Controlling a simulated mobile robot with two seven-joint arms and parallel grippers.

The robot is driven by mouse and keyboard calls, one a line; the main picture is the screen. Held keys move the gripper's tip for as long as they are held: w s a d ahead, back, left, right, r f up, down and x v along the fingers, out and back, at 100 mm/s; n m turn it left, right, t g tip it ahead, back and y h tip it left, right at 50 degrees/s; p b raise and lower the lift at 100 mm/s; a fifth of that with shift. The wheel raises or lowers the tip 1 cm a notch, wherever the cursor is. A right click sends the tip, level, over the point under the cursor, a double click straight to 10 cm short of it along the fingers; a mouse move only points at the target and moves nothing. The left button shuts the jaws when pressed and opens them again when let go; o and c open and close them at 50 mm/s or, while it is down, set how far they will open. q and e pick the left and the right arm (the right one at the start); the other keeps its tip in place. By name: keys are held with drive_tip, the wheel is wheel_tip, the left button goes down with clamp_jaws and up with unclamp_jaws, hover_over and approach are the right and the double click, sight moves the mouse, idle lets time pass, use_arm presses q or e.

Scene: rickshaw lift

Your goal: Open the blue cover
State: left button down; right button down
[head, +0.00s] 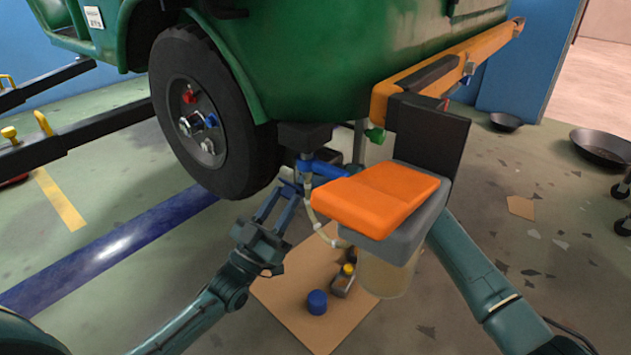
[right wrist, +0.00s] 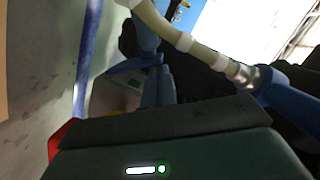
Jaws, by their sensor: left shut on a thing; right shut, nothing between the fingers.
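My left gripper (head: 283,198) reaches up from the lower left in the head view, beside the big black wheel. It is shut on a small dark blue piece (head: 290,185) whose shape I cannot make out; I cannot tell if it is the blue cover. A blue pipe part (head: 328,169) sits just right of it under the green vehicle. In the right wrist view my right gripper (right wrist: 158,72) is shut and empty, below a pale hose (right wrist: 165,28) that joins a blue pipe (right wrist: 290,96). The head view hides this gripper behind the orange-topped grey box.
The green vehicle (head: 330,65) and its wheel (head: 205,120) hang overhead. A blue cylinder (head: 317,302) stands on a brown sheet (head: 292,325). Dark pans (head: 602,145) lie on the right floor.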

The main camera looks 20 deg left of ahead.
drive_tip(key=shift+s+a+f+n, duration=0.2)
drive_tip(key=shift+s+f+n, duration=0.1)
drive_tip(key=shift+s+f, duration=0.15)
drive_tip(key=shift+s, duration=0.1)
use_arm(q)
drive_tip(key=c, duration=1)
unclamp_jaws()
drive_tip(key=shift+d+r, duration=0.1)
